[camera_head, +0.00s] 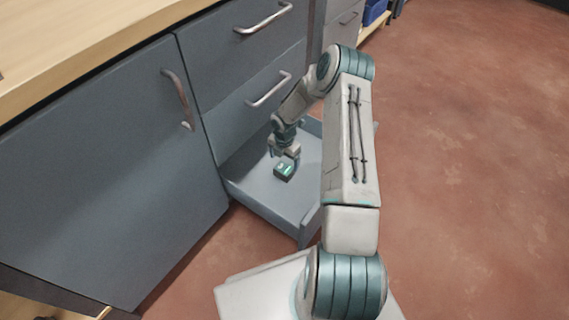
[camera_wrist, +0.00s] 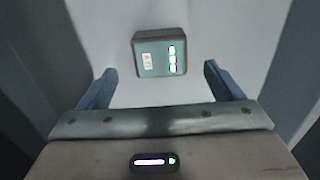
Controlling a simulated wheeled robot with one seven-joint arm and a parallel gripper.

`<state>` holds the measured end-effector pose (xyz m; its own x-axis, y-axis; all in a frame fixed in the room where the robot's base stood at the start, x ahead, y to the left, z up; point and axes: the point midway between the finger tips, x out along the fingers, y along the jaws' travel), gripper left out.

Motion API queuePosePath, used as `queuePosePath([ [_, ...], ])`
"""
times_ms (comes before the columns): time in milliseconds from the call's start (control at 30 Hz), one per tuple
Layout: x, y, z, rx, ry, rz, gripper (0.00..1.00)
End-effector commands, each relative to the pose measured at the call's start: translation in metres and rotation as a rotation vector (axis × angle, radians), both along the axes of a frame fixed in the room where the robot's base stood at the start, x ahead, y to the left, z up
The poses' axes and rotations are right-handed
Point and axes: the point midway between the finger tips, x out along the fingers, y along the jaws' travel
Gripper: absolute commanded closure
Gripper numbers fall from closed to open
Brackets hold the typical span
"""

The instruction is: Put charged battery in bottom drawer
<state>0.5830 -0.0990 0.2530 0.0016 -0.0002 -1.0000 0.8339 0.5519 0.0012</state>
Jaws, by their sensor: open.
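The battery (camera_head: 285,171) is a small dark teal block with lit green marks. It lies on the floor of the bottom drawer (camera_head: 254,193), which is pulled out. In the wrist view the battery (camera_wrist: 160,53) shows a pale label and a column of lit bars, several of them whitish with green. My gripper (camera_head: 285,155) is inside the drawer space, just above and behind the battery. In the wrist view its two fingers (camera_wrist: 157,85) are spread apart, and the battery lies beyond the fingertips, with nothing between them.
Closed drawers with metal handles (camera_head: 268,89) stand above the open drawer. A cabinet door (camera_head: 105,180) is at the left, under a wooden worktop (camera_head: 90,42). My arm hides the drawer's right part. The reddish floor (camera_head: 470,150) at the right is clear.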

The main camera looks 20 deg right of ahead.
Motion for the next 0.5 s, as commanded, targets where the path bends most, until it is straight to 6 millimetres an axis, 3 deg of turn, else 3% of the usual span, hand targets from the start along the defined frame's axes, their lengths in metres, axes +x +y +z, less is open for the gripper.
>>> queuePosePath([
  [33, 0.0, 0.0, 0.017, 0.0, -0.001, 0.0, 0.13],
  [200, 0.0, 0.0, 0.047, 0.0, 0.0, 0.001, 0.13],
  [500, -0.001, 0.0, 0.064, 0.001, 0.002, 0.0, 0.13],
])
